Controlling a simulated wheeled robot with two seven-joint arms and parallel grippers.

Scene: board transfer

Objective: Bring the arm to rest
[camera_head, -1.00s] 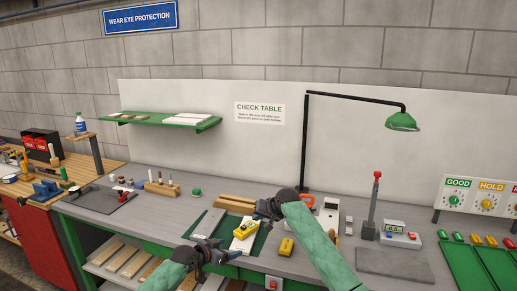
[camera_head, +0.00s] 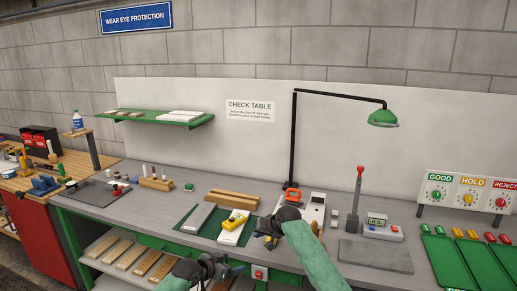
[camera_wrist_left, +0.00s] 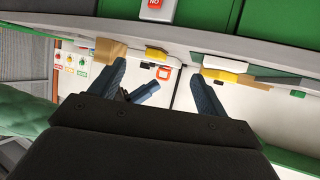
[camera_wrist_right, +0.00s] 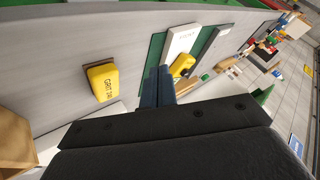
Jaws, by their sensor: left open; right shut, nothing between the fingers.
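My left gripper (camera_head: 230,266) is low in the head view, in front of the bench's front edge. Its two fingers stand apart and empty in the left wrist view (camera_wrist_left: 158,72). My right gripper (camera_head: 268,232) is above the bench's front part, right of the green mat. Its fingers are together with nothing between them in the right wrist view (camera_wrist_right: 158,72). A white board (camera_head: 230,236) lies on the mat with a yellow block (camera_head: 238,216) on it. A grey board (camera_head: 197,217) lies beside it. Another yellow block marked GRIT (camera_wrist_right: 102,82) sits on the bench, mostly hidden behind my right gripper in the head view.
A grey slab (camera_head: 375,256), a gauge stand (camera_head: 355,205) and green trays (camera_head: 450,265) stand to the right. A lamp (camera_head: 383,118) hangs above the bench. Wooden strips (camera_head: 232,198) lie behind the mat. Boards fill the shelf (camera_head: 95,262) below.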

